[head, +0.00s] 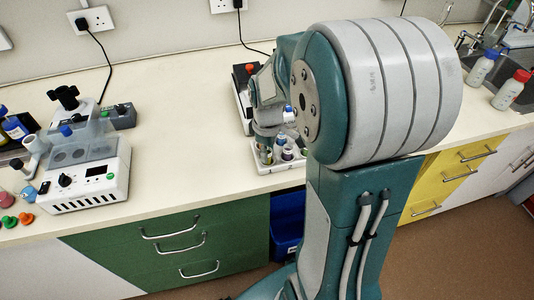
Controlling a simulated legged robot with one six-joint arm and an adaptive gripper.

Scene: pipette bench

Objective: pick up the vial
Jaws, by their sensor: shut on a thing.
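Several small vials (287,154) with coloured labels or caps stand upright in the rack just below the gripper. I cannot make out the held vial clearly, nor whether it is clear of the rack.
A device with a red knob (250,69) stands behind the gripper. A white and grey instrument (85,175) stands at left with coloured caps beside it. Two bottles (511,90) stand by the sink at right. The bench (185,110) between instrument and rack is clear.

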